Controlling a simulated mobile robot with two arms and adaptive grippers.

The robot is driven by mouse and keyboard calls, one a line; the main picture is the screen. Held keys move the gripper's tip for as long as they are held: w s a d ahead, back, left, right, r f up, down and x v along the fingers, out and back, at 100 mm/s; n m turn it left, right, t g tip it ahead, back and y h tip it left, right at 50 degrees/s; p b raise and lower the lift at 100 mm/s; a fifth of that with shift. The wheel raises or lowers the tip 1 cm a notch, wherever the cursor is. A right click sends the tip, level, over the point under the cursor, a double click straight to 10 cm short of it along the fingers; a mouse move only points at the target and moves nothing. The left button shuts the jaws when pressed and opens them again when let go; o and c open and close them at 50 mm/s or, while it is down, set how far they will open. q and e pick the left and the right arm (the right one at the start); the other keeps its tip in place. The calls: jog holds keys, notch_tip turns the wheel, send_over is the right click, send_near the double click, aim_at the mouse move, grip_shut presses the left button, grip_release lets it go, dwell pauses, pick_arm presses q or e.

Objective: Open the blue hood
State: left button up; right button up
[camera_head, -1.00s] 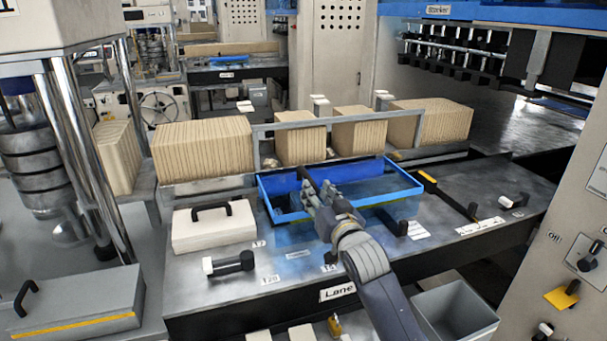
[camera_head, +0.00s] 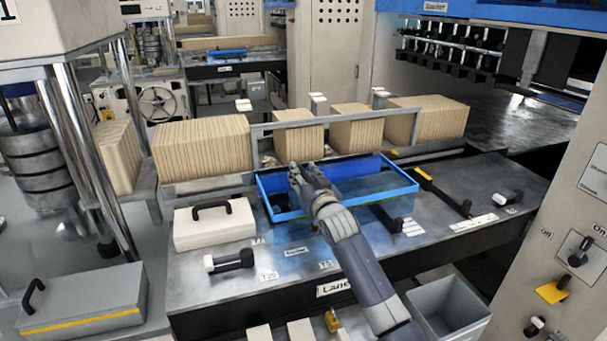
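The blue hood (camera_head: 265,200) is a bright blue rectangular frame with a see-through bluish panel, on the metal table in the middle of the head view. My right gripper (camera_head: 304,168) reaches in from the lower right, over the left part of the frame, with its fingertips near the back edge. The fingers hide part of the hood there. I cannot tell whether they touch it, or whether they are open or shut. My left gripper is not in view.
Tan stacks (camera_head: 202,147) stand behind the hood along a grey rail. A cream box with a black handle (camera_head: 214,229) sits to its left. A grey bin (camera_head: 448,310) is at the lower right, beside a control panel (camera_head: 575,255).

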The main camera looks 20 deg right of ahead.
grip_shut()
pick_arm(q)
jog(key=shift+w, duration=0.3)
